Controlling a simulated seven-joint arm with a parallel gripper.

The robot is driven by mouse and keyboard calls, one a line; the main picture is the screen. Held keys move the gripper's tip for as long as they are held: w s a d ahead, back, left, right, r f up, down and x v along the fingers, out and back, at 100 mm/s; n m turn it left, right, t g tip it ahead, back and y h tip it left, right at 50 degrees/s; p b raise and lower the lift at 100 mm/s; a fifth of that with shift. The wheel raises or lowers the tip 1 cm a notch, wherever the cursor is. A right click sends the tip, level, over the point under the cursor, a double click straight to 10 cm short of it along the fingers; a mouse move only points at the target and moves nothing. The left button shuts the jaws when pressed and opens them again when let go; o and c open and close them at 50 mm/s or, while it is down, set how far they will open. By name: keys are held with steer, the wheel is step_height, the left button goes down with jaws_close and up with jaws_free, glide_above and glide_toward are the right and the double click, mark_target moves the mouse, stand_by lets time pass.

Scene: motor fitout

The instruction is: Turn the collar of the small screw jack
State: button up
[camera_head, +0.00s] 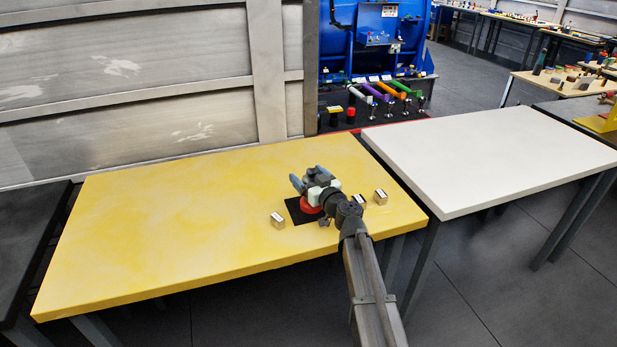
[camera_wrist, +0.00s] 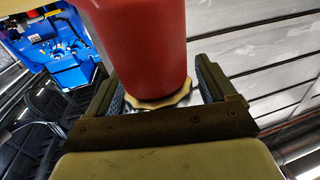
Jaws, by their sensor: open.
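The screw jack's red body (camera_head: 308,207) shows in the head view just below my gripper, on the yellow table, and is mostly hidden by it. In the wrist view the red body (camera_wrist: 142,40) is large and reaches down from the top edge. A brass collar with a wavy rim (camera_wrist: 165,102) shows at its end nearest my palm. My gripper (camera_head: 309,178) is open. In the wrist view its fingers (camera_wrist: 160,88) stand one on each side of the jack. A gap shows at the right finger; contact at the left cannot be told.
A black mat (camera_head: 294,212) lies under the jack on the yellow table (camera_head: 180,220). The table's left half is clear. A white table (camera_head: 500,150) stands at right.

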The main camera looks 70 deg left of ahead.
steer(key=v, duration=1.3)
steer(key=shift+d, duration=0.4)
steer(key=shift+w, duration=0.15)
